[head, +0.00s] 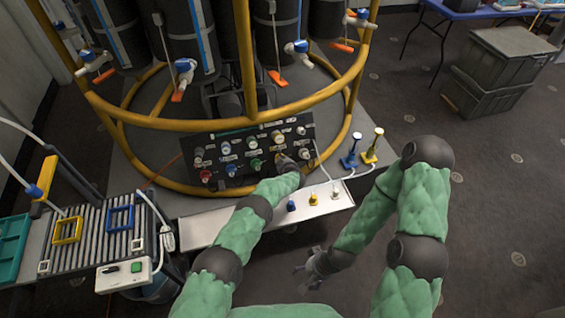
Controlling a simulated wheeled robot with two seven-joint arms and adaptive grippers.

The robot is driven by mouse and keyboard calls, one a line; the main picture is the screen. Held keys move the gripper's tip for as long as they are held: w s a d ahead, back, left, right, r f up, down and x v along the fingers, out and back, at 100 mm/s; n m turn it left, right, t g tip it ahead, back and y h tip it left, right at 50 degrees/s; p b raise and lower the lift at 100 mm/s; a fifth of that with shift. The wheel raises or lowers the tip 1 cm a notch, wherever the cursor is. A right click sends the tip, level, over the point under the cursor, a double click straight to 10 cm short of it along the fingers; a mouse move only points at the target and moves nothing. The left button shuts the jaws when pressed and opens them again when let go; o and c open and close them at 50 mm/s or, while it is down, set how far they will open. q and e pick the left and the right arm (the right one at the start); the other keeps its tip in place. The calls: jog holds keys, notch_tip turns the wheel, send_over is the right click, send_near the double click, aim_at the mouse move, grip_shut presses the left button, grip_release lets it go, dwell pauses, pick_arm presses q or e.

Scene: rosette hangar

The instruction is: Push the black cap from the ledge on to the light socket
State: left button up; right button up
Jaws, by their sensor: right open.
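A black panel (233,180) with rows of round sockets and labels stands at the foot of the yellow-railed rosette. In front of it is a pale ledge (225,222) carrying a blue cap (291,205), a yellow cap (313,199) and a white cap (335,193). I make out no black cap on the ledge. My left gripper (280,159) is at the panel's lower right; its fingers are small and dark against the panel, and what they may hold is hidden. The light socket cannot be told apart. My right gripper (303,273) is open and empty, below the ledge.
A slatted rack (90,242) with yellow and blue frames stands left of the ledge, beside a teal tray (12,248). Blue and yellow plungers (368,150) stand right of the panel. Grey crates (500,65) stand at the back right. The floor on the right is clear.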

pick_arm(q)
jog(key=o, duration=1)
jog(key=shift+s, duration=0.1)
jog(key=shift+v, duration=5.9)
jog(key=shift+r, duration=0.1)
